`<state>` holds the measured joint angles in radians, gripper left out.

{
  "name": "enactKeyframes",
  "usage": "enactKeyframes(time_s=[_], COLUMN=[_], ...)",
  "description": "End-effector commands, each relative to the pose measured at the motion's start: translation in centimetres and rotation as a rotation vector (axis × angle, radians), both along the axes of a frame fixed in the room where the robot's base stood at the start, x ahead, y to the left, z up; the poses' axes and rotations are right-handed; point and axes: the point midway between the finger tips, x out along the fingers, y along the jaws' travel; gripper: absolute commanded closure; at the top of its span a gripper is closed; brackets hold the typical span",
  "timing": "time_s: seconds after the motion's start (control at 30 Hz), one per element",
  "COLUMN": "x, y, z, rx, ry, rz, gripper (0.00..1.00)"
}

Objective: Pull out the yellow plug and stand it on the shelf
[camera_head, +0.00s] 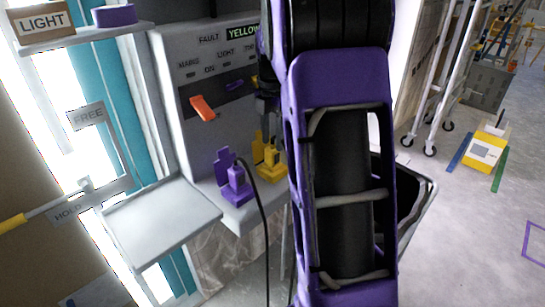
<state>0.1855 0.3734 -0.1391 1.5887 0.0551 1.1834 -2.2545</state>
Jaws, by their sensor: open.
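The yellow plug (269,161) sits upright on the grey panel's lower ledge, right of the purple plug (234,181); my arm is just to its right. A flat, empty grey shelf (160,222) is left of the panel, lower down. A small upper shelf (85,38) at the top left bears a block marked LIGHT and a purple block. My gripper (267,103) is mostly hidden behind my purple arm; only a dark part shows, in front of the panel above the yellow plug. It is open and apart from the plug.
The grey panel (180,60) has a YELLOW display and an orange lever (203,108). A black cable (262,215) hangs from beside the purple plug. A yellow-handled bar (42,207) and a HOLD sign are at the left. A white ladder stands right; floor there is partly open.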

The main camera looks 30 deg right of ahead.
Motion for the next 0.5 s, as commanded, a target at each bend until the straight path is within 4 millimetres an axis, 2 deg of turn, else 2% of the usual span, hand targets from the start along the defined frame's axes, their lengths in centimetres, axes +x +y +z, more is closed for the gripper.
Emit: enactKeyframes(time_s=[0.03,0.2,0.33,0.5], x=[-0.1,0.0,0.0,0.0], y=[0.0,0.0,0.0,0.0], z=[-1.2,-3.7,-4.9,-5.4], rx=[0.001,0.000,0.001,0.000], ry=[0.004,0.002,0.001,0.000], rz=[0.000,0.001,0.001,0.001], gripper=[0.53,0.53,0.53,0.53])
